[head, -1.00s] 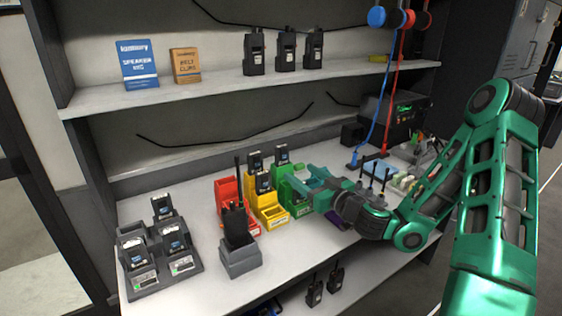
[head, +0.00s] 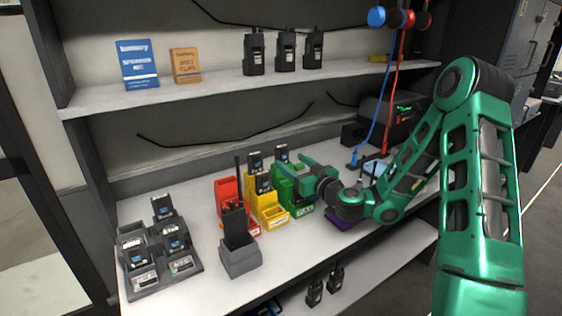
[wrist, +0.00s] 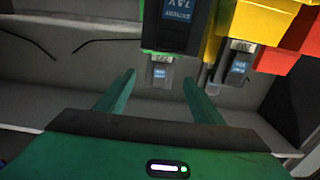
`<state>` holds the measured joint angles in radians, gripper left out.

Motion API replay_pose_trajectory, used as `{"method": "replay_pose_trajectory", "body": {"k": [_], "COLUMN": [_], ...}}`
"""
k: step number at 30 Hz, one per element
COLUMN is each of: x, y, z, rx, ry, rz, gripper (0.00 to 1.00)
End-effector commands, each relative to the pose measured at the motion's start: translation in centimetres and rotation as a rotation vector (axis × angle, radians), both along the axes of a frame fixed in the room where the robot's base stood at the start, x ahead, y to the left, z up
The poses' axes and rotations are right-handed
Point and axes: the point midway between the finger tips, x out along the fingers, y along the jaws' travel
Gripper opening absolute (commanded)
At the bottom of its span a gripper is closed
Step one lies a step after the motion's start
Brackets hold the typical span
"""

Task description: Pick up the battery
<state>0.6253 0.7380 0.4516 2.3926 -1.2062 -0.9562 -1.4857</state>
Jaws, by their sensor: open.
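Several batteries with blue labels show. One battery (head: 281,153) stands at the green bin (head: 303,208), two more (head: 254,162) (head: 263,183) at the yellow bin (head: 268,215), and others (head: 162,207) in the charger. Which one is meant cannot be told. My gripper (head: 293,165) is open and empty at the green bin, fingers toward the back of the shelf. In the wrist view, one battery (wrist: 160,73) shows between and beyond the fingertips (wrist: 159,82), apart from them. A nearer battery (wrist: 179,20) is cut off by the top edge, and another (wrist: 238,66) is at right.
A red bin (head: 226,190) and a radio in a grey holder (head: 240,262) stand left of the yellow bin. The multi-slot charger (head: 185,267) is farther left. The upper shelf (head: 205,88) hangs above. Blue and red cords (head: 371,130) hang right of my gripper.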

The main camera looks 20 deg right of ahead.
Motion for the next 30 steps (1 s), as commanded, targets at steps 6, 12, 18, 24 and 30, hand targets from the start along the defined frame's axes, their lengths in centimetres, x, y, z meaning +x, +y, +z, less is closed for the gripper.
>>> {"method": "replay_pose_trajectory", "body": {"k": [6, 12, 18, 24, 30], "x": [2.6, 3.5, 3.5, 3.5, 3.4], "y": [0.9, 1.1, 1.1, 1.1, 1.1], "z": [0.3, 0.3, 0.2, 0.2, 0.2], "rx": [-0.003, -0.001, 0.000, 0.000, 0.000], "ry": [-0.003, -0.001, -0.001, 0.000, -0.001], "rz": [0.003, 0.000, 0.000, 0.000, 0.000], "gripper": [0.62, 0.62, 0.57, 0.15, 0.15]}}
